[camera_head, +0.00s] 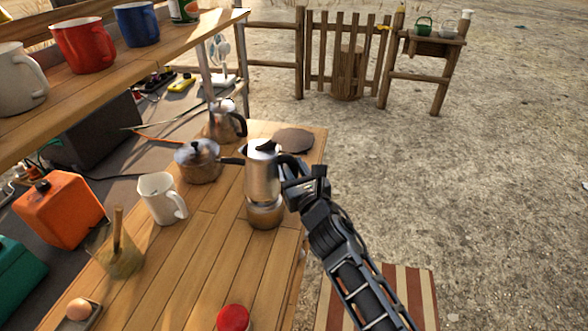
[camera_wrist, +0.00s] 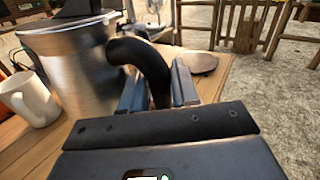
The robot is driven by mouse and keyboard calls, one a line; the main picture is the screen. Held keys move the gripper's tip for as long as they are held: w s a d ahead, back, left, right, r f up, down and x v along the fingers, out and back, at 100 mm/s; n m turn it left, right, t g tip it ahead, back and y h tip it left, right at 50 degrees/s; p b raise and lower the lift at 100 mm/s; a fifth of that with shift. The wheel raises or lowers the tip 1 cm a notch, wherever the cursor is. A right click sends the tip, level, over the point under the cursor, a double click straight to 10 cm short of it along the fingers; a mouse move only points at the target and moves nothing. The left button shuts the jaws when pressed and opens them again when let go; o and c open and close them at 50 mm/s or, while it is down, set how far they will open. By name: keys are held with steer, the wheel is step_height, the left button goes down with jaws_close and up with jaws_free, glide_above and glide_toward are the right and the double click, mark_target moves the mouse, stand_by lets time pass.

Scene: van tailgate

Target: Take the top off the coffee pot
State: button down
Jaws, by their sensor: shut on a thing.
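The coffee pot is a silver stovetop pot on the wooden tabletop. Its upper part (camera_head: 262,176) has a black handle on the right, and its rounded base (camera_head: 265,213) stands on the wood. My gripper (camera_head: 292,178) reaches in from the right and is shut on the black handle. In the wrist view, the handle (camera_wrist: 137,52) passes between the two fingers of my gripper (camera_wrist: 157,90), with the metal upper part (camera_wrist: 75,72) to the left. The upper part looks upright over the base; I cannot tell whether they touch.
Another kettle (camera_head: 224,123) and a flat dark disc (camera_head: 293,140) lie behind. A red-topped item (camera_head: 233,318) is near the front. A shelf with mugs overhangs the upper left.

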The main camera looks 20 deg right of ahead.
steer(key=shift+r, duration=1.4)
steer(key=shift+f, duration=0.1)
